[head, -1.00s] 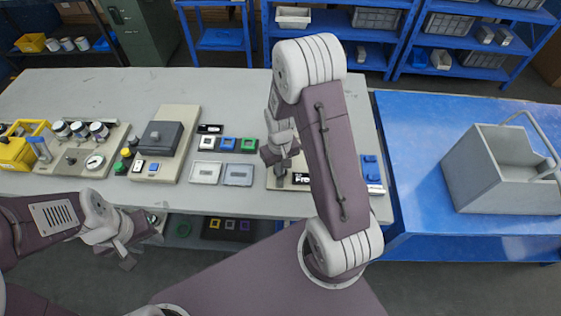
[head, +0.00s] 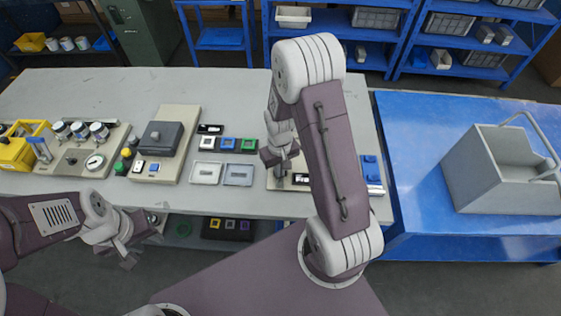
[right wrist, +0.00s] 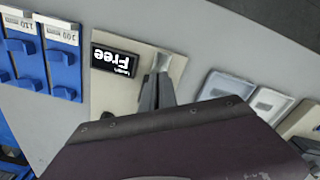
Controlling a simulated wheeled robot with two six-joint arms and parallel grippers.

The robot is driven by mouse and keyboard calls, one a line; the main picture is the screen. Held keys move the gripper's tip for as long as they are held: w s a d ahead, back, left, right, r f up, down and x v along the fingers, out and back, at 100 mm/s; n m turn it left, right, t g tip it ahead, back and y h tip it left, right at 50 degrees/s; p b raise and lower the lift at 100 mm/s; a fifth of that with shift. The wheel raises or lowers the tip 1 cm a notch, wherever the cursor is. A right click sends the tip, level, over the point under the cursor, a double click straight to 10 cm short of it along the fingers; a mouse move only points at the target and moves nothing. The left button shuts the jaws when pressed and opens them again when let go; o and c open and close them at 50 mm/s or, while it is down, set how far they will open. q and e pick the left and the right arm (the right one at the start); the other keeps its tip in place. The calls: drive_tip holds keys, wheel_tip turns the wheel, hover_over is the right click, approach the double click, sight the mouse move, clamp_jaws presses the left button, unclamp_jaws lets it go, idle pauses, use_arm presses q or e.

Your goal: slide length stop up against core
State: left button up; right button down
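My right gripper (head: 280,174) is low over the beige board (right wrist: 112,97) near the right end of the grey bench. In the right wrist view its narrow fingers (right wrist: 157,92) look close together. A small pale metallic piece (right wrist: 162,62) shows just beyond the fingertips; I cannot tell whether they touch it or whether it is the length stop. A black display (right wrist: 114,60) reading "Free" is on the board beside it. I cannot make out the core; my gripper and wrist hide part of the board. My left gripper (head: 127,258) is open and empty in front of the bench.
Blue blocks (right wrist: 62,62) labelled with numbers stand beside the board. Two pale trays (head: 238,175) lie to its left in the head view. A grey bin (head: 505,175) stands on the blue table at the right. Bare bench (head: 230,100) lies behind.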

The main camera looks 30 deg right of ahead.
drive_tip(key=shift+d+r+p, duration=0.1)
drive_tip(key=shift+r+p, duration=0.3)
drive_tip(key=shift+p, duration=0.25)
drive_tip(key=shift+s+r+p, duration=0.1)
drive_tip(key=shift+r+p, duration=0.55)
drive_tip(key=shift+r, duration=0.2)
drive_tip(key=shift+r+p, duration=0.5)
wheel_tip(320, 180, up, 4)
drive_tip(key=p, duration=0.3)
drive_tip(key=shift+p, duration=0.4)
drive_tip(key=shift+w, duration=0.2)
